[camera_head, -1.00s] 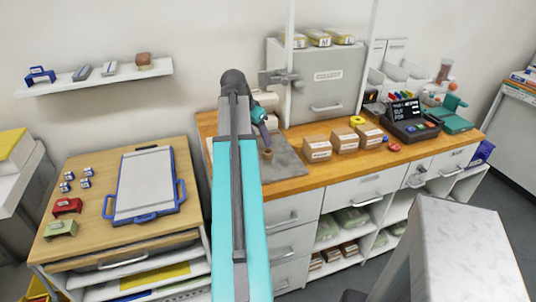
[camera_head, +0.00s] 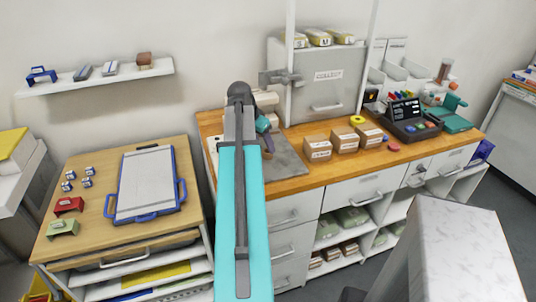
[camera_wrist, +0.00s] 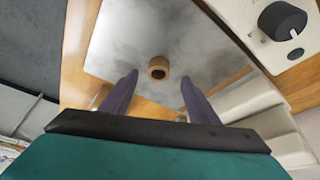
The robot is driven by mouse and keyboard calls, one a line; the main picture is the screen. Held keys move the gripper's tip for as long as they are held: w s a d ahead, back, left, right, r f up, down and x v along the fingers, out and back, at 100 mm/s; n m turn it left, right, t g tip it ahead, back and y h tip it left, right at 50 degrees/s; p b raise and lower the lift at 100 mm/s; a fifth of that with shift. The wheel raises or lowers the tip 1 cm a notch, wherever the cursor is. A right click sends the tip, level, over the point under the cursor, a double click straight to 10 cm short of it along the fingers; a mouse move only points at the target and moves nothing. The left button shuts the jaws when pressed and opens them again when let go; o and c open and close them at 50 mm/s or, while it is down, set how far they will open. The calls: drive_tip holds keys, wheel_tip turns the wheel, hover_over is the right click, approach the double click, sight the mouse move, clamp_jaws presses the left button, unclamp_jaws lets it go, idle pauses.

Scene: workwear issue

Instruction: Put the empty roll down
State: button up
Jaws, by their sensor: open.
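The empty roll (camera_wrist: 158,68) is a small brown cardboard ring with a dark hollow middle. In the wrist view it stands on the grey mat (camera_wrist: 125,40), just beyond my fingertips and roughly centred between them. My gripper (camera_wrist: 158,85) is open, with one dark purple finger on each side and a clear gap between each finger and the roll. In the head view my gripper (camera_head: 266,142) is low over the grey mat (camera_head: 288,162) at the left of the wooden counter. The roll is mostly hidden there by my arm and gripper.
Cardboard boxes (camera_head: 344,140) stand on the counter (camera_head: 310,181) right of the mat, with a grey cabinet (camera_head: 325,88) behind. In the wrist view, a white device with a dark knob (camera_wrist: 282,20) is at upper right. A clipboard tray (camera_head: 145,185) lies on the left table.

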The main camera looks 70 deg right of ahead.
sight(266, 149)
drive_tip(key=shift+p+x, duration=0.7)
drive_tip(key=shift+x, duration=1.55)
drive_tip(key=shift+s, duration=0.15)
drive_tip(key=shift+c, duration=0.2)
drive_tip(key=c, duration=1.2)
drive_tip(key=shift+o, duration=0.2)
drive_tip(key=shift+r, duration=0.2)
drive_tip(key=shift+r+b, duration=0.7)
drive_tip(key=shift+r, duration=0.8)
drive_tip(key=a+b, duration=0.1)
drive_tip(key=a, duration=0.3)
drive_tip(key=a+b, duration=0.1)
drive_tip(key=a, duration=0.3)
drive_tip(key=s+a+r+b, duration=0.1)
drive_tip(key=a, duration=0.4)
drive_tip(key=shift+a+r, duration=0.1)
drive_tip(key=a+b, duration=0.1)
drive_tip(key=b, duration=0.1)
drive_tip(key=shift+a+b, duration=0.35)
drive_tip(key=shift+a, duration=0.05)
drive_tip(key=shift+a+r+b, duration=0.2)
drive_tip(key=shift+a+b, duration=0.2)
drive_tip(key=shift+a, duration=0.05)
